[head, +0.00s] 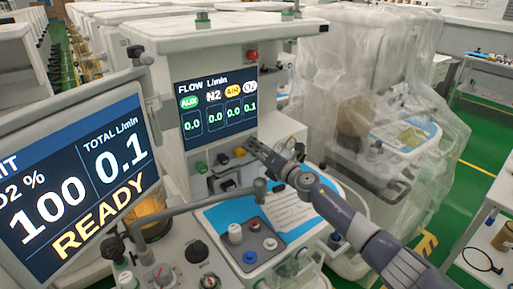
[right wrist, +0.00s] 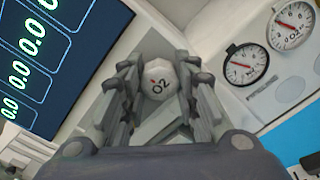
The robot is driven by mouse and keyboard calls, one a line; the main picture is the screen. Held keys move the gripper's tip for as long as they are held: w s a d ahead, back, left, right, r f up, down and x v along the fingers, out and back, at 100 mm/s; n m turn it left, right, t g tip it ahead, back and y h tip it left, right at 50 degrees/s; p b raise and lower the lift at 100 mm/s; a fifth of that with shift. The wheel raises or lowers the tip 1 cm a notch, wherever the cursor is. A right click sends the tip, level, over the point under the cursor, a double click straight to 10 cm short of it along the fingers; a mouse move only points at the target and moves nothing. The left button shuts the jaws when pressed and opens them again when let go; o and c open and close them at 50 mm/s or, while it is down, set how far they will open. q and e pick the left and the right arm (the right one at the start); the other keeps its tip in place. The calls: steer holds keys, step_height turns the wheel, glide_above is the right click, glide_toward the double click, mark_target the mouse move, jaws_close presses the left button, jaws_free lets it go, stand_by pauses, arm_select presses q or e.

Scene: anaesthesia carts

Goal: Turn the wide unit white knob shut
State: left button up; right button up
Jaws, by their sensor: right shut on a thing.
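In the head view my fingers hide the white knob. A green knob (head: 201,167), a black knob (head: 222,159) and a yellow knob (head: 239,152) stand in a row to its left. The flow screen reads 0.0 for AUX, N2 and Air, and 0.1 for O2. My left gripper is not in view.
A large screen (head: 75,170) at left reads 100, TOTAL 0.1 and READY. Two round gauges (right wrist: 245,63) sit right of the knob in the right wrist view. A grey pipe (head: 190,205) crosses below the knobs. A plastic-covered machine (head: 370,100) stands at right.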

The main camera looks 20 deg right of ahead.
steer(key=shift+f, duration=0.15)
steer(key=o, duration=0.8)
